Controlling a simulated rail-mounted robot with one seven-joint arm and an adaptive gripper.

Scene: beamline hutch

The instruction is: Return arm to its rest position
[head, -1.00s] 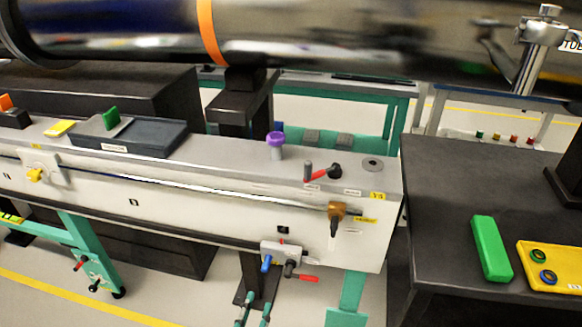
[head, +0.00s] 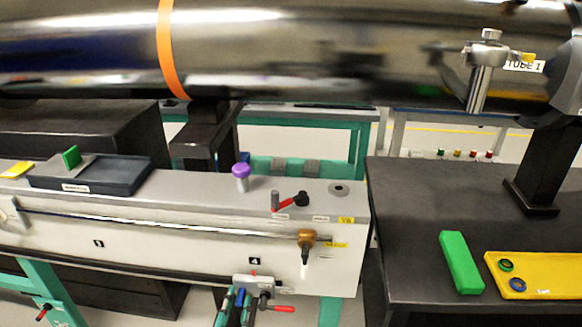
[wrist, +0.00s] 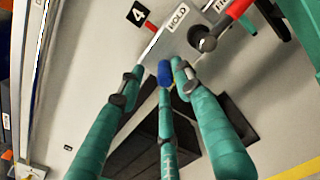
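My gripper (head: 238,294) has teal fingers and is low in the head view, in front of the white panel. Its fingertips are beside the blue knob (head: 239,303) of the small valve block (head: 254,282) marked 4. In the wrist view my gripper (wrist: 160,76) shows three teal fingers with dark joints. The fingers are spread, with the blue knob (wrist: 164,73) between the tips. I cannot tell whether any finger touches it. The block's HOLD label (wrist: 178,17) and red handle (wrist: 238,9) lie just beyond. Most of my arm is out of view.
A long beam pipe (head: 300,50) crosses above the panel (head: 150,240). A purple knob (head: 241,172), red lever (head: 288,203) and brown valve (head: 306,238) project from the panel. At right, a dark table (head: 410,230) bears a green block (head: 461,262) and yellow tray (head: 540,262).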

